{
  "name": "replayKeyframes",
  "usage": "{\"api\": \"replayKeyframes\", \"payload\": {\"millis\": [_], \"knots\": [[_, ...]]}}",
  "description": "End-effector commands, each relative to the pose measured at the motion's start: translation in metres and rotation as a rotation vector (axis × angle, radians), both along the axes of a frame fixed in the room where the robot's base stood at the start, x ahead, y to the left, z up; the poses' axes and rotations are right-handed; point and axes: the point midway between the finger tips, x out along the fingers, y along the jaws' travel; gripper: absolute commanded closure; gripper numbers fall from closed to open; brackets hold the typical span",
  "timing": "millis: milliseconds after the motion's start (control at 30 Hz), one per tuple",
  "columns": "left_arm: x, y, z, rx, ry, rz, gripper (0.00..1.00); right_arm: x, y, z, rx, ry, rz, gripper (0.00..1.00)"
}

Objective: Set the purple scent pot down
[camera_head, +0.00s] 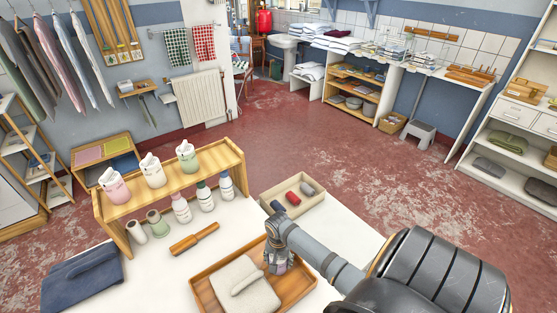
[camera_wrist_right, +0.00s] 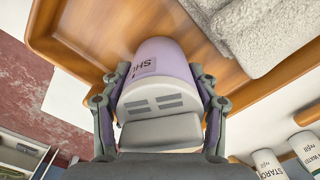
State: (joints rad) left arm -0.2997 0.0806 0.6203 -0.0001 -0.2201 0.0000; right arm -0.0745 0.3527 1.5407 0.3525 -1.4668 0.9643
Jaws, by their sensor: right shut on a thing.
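My right gripper (camera_head: 278,255) is shut on the purple scent pot (camera_wrist_right: 158,60), with one finger on each side of it. The pot is pale purple, with dark lettering partly visible in the right wrist view. In the head view it is mostly hidden behind my gripper. It is over the right part of the wooden tray (camera_head: 204,289), beside a folded beige cloth (camera_head: 238,286). I cannot tell whether its base touches the tray. My left gripper is not in view.
A shallow box (camera_head: 318,203) with a red and a grey item stands behind the tray. A wooden rolling-pin-like tool (camera_head: 194,239), several bottles and a wooden shelf (camera_head: 170,185) with jugs stand left. Folded blue cloth (camera_head: 82,279) lies front left. White tabletop shows between them.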

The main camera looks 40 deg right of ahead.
Motion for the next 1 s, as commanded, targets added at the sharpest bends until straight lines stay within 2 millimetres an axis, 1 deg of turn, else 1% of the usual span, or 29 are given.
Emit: {"api": "replayKeyframes", "payload": {"millis": [133, 167, 300, 567, 667, 767, 1000], "knots": [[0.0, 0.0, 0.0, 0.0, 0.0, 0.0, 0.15, 0.0, 0.0, -0.002, 0.0, 0.0, 0.0, 0.72], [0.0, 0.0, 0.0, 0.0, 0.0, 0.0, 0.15, 0.0, 0.0, -0.002, 0.0, 0.0, 0.0, 0.36], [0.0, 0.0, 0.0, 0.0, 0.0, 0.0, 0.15, 0.0, 0.0, -0.002, 0.0, 0.0, 0.0, 0.17], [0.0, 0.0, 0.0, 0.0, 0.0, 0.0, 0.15, 0.0, 0.0, -0.002, -0.001, 0.001, 0.0, 0.17], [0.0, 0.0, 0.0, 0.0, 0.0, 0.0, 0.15, 0.0, 0.0, 0.001, 0.0, 0.0, 0.0, 0.17], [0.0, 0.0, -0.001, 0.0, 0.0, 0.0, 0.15, 0.001, -0.001, 0.014, -0.002, -0.003, 0.0, 0.17], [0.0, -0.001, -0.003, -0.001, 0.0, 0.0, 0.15, 0.001, -0.001, 0.072, -0.003, -0.002, 0.003, 0.17]]}}
